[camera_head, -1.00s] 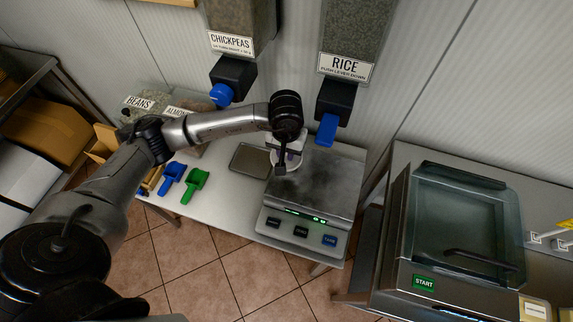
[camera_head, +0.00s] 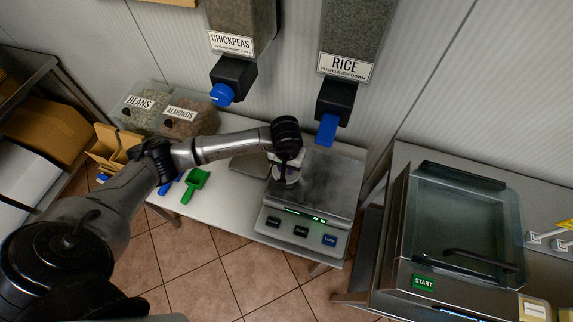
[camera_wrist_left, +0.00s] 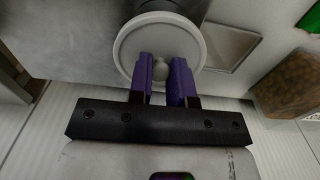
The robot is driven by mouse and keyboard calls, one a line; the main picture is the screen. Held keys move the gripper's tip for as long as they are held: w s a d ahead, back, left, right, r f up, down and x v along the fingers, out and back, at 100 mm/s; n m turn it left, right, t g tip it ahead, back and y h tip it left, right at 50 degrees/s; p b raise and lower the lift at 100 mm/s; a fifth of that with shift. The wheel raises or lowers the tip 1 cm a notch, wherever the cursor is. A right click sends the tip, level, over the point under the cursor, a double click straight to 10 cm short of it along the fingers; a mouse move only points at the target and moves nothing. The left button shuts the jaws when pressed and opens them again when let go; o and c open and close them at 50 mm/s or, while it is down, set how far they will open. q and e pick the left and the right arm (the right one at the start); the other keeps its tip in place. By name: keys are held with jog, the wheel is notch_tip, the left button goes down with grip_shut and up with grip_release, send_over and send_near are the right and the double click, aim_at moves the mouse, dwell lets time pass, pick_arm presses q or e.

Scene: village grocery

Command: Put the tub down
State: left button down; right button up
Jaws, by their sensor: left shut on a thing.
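My left gripper (camera_head: 287,160) is shut on the tub (camera_head: 288,176), a small white round container. In the left wrist view its two purple fingers (camera_wrist_left: 167,78) close on the knob of the tub's pale round lid (camera_wrist_left: 128,50). The tub is at the left part of the scale's steel plate (camera_head: 330,190), partly hidden by my wrist. I cannot tell whether its base touches the plate. My right gripper is not in view.
The scale's right side is bare. The rice dispenser (camera_head: 333,102) and chickpeas dispenser (camera_head: 232,80) hang above. A grey tray (camera_head: 248,168), a green scoop (camera_head: 195,184) and bins of beans and almonds (camera_head: 182,115) are to the left. A sealing machine (camera_head: 465,225) stands right.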

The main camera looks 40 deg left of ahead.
pick_arm(q)
jog(key=shift+f, duration=0.15)
jog(key=c, duration=1.1)
grip_release()
jog(key=shift+o, duration=0.2)
jog(key=shift+r, duration=0.5)
notch_tip(320, 180, up, 11)
jog(key=p, duration=0.5)
jog(key=shift+r+p, duration=0.2)
jog(key=shift+p, duration=0.2)
